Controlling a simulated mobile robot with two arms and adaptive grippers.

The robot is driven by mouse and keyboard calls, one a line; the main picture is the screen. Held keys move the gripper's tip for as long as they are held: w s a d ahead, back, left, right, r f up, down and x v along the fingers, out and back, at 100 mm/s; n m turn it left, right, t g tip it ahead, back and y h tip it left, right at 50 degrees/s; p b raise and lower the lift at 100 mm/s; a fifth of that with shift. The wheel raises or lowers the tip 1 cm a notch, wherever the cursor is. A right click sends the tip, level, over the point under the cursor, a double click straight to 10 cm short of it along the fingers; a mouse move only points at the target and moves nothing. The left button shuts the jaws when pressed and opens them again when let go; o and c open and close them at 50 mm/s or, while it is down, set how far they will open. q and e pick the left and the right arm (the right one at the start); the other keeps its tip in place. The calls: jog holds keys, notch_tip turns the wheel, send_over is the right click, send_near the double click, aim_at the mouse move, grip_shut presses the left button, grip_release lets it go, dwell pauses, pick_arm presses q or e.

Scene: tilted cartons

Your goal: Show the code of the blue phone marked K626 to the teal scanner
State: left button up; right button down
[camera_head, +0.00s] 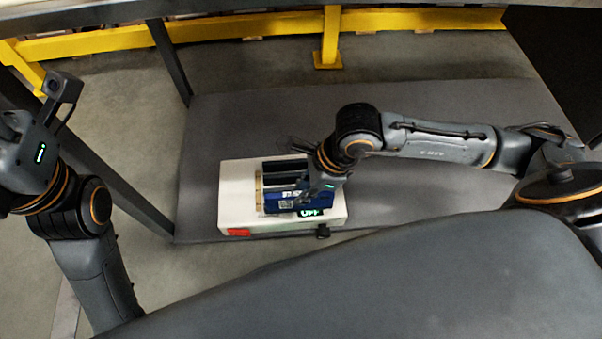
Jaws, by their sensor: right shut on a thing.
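A blue phone box (287,203) with white print and a small square code on its face is in a white carton (237,208). My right gripper (308,196) reaches down into the carton from the right and is shut on the blue box. The gripper hides part of the box, and the marking is too small to read surely. My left gripper (14,126) is at the left edge, far from the carton; its fingers do not show clearly. I cannot make out a teal scanner in this view.
Dark items (284,168) lie in the back of the carton. A yellow rail (250,27) runs behind. The table's back right is clear.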

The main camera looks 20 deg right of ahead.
jog(key=s+a, duration=0.2)
jog(key=s, duration=0.5)
jog(key=shift+b, duration=0.35)
jog(key=shift+a+r, duration=0.1)
